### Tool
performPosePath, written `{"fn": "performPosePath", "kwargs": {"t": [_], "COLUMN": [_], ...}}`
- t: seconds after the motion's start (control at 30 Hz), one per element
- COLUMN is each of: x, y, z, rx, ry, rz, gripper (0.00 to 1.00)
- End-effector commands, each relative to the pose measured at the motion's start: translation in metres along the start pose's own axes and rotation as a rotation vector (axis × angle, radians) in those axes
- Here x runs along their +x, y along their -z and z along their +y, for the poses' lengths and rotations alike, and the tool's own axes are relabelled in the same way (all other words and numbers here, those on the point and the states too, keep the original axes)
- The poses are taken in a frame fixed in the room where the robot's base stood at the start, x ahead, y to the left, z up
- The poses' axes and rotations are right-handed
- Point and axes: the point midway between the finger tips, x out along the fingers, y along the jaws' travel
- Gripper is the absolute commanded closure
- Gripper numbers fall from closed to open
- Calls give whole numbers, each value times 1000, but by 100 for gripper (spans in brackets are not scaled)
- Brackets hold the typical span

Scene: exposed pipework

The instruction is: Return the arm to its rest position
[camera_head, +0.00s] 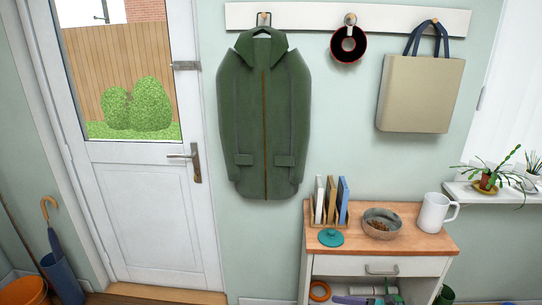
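My gripper and arm do not show in the head view. Whether the gripper is open, shut or holding something cannot be seen. The arm's pose is also out of sight.
A wooden-topped cabinet (437,243) stands low right, bearing a bowl (380,224), a white jug (436,213), a teal lid (331,238) and upright books (331,200). A green coat (264,120) hangs on the wall. A white door (150,210) is at left, beside a blue umbrella container (62,280).

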Motion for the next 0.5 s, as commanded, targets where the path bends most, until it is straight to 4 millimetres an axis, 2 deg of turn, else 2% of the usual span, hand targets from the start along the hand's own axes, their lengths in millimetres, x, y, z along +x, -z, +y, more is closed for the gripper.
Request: {"fn": "performPosePath", "kwargs": {"t": [0.03,0.2,0.4,0.5], "x": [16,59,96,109], "y": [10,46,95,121], "z": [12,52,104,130], "rx": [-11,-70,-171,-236], "ry": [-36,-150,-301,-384], "rz": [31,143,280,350], "gripper": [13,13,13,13]}}
